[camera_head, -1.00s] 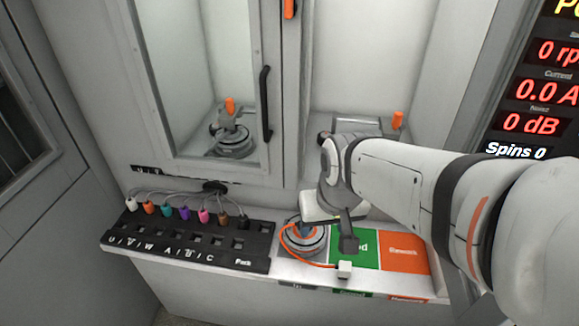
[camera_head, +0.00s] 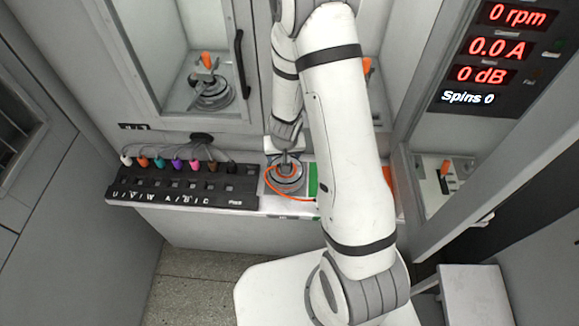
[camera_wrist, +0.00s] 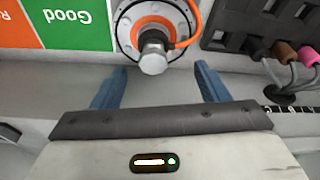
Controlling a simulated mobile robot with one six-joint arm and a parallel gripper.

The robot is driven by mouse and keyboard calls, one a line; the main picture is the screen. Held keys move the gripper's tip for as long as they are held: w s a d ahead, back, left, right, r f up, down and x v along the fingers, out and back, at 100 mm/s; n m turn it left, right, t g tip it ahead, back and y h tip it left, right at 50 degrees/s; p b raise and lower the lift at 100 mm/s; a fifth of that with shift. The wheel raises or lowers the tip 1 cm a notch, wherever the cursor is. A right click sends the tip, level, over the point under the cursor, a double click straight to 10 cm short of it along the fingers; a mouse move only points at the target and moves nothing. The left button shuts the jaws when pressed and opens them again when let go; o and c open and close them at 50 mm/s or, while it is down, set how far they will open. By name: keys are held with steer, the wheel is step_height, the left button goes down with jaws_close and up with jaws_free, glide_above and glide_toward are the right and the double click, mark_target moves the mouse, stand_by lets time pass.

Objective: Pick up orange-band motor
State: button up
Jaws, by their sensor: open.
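The orange-band motor (camera_head: 284,180) is a round grey disc with an orange cable. In the head view my gripper (camera_head: 285,154) is at the motor's back edge, partly hidden by the arm. Whether the fingers touch the motor cannot be told.
The black connector panel (camera_head: 185,198) with several coloured plugs lies left of the motor. Glass-doored cabinets (camera_head: 180,50) stand behind. Another motor (camera_head: 210,95) is in the left cabinet.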

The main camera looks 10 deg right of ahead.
steer(key=b+x, duration=0.2)
steer(key=x, duration=0.1)
steer(key=shift+s, duration=0.15)
steer(key=b+x, duration=0.2)
steer(key=x, duration=0.1)
steer(key=b+x, duration=0.1)
steer(key=x, duration=0.1)
steer(key=shift+d+f+b, duration=0.15)
steer(key=shift+d+b, duration=0.2)
steer(key=shift+d, duration=0.05)
steer(key=c, duration=1.3)
steer(key=shift+c, duration=0.3)
